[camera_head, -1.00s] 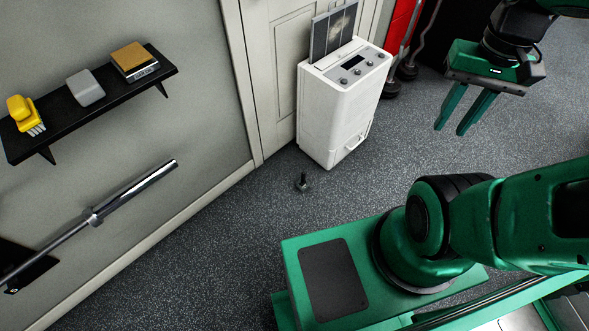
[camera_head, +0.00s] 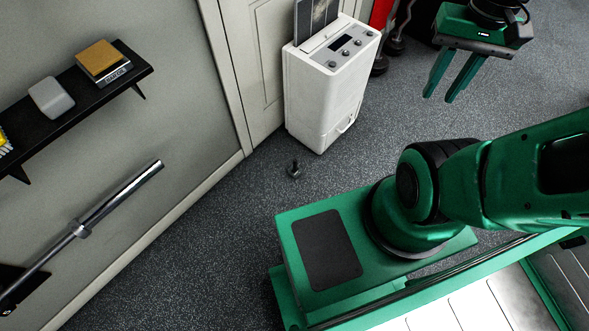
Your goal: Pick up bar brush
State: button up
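The bar brush appears to be the yellow item with pale bristles (camera_head: 4,143) at the left edge of the picture, on the black wall shelf (camera_head: 60,118). Most of it is cut off by the frame edge now. My gripper (camera_head: 450,92) hangs at the upper right over the floor, far from the shelf. Its two green fingers are apart with nothing between them.
On the shelf are a grey rounded block (camera_head: 51,97) and a scale with a tan top (camera_head: 103,62). Below it a steel barbell (camera_head: 115,200) juts from the wall. A white dehumidifier-like unit (camera_head: 325,95) stands by the door. A small dark object (camera_head: 294,169) lies on open floor.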

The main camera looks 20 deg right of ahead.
aim_at(296, 171)
jog(key=k, duration=0.5)
jog(key=z, duration=0.85)
jog(key=i, duration=1.2)
jog(key=u, duration=1.25)
